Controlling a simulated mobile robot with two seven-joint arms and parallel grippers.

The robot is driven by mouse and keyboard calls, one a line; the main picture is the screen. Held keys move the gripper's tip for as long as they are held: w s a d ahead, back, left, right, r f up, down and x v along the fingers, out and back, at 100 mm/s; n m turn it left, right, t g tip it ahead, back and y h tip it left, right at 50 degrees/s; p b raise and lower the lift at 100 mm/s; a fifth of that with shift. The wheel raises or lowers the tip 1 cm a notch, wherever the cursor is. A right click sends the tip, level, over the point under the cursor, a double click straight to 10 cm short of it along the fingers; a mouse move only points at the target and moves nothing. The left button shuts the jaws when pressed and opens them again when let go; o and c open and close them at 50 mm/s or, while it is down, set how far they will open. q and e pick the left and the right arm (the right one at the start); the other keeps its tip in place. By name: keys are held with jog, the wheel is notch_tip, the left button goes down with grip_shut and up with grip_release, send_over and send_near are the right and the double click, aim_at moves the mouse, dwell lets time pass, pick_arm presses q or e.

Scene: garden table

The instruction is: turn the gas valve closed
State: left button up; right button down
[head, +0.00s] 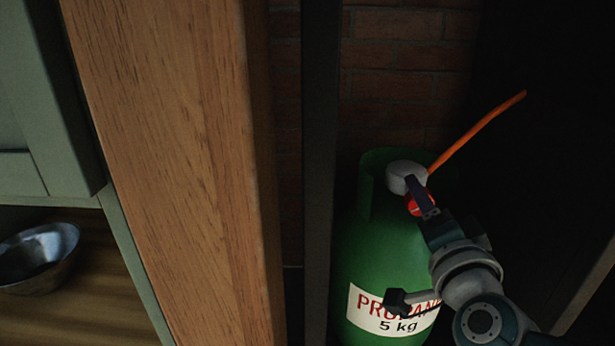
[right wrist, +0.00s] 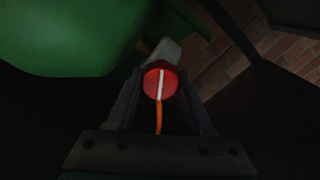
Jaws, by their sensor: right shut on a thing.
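The gas valve is a round red knob (head: 415,206) with a white line, on the grey regulator (head: 403,176) at the top of a green propane bottle (head: 368,250). My right gripper (head: 418,192) comes in from the lower right and is shut on the red knob. In the right wrist view the knob (right wrist: 160,84) sits between the two fingers, and its white line runs nearly upright in the picture. An orange hose (head: 480,130) leads from the regulator up to the right. Part of the knob is hidden behind the fingers in the head view. My left gripper is not in view.
The bottle stands in a dark, narrow space with a brick wall (head: 405,75) behind. A thick wooden edge (head: 175,150) and a dark post (head: 320,130) stand left of it. A metal bowl (head: 40,255) lies on a wooden shelf at the far left.

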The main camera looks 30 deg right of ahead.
jog(key=m, duration=0.3)
jog(key=shift+f+m, duration=0.1)
jog(key=shift+m, duration=0.3)
jog(key=shift+m+b, duration=0.3)
jog(key=shift+m, duration=0.6)
jog(key=shift+c, duration=1.7)
grip_release()
jog(key=p+v, duration=0.3)
jog(key=v, duration=0.7)
jog(key=shift+d, duration=0.1)
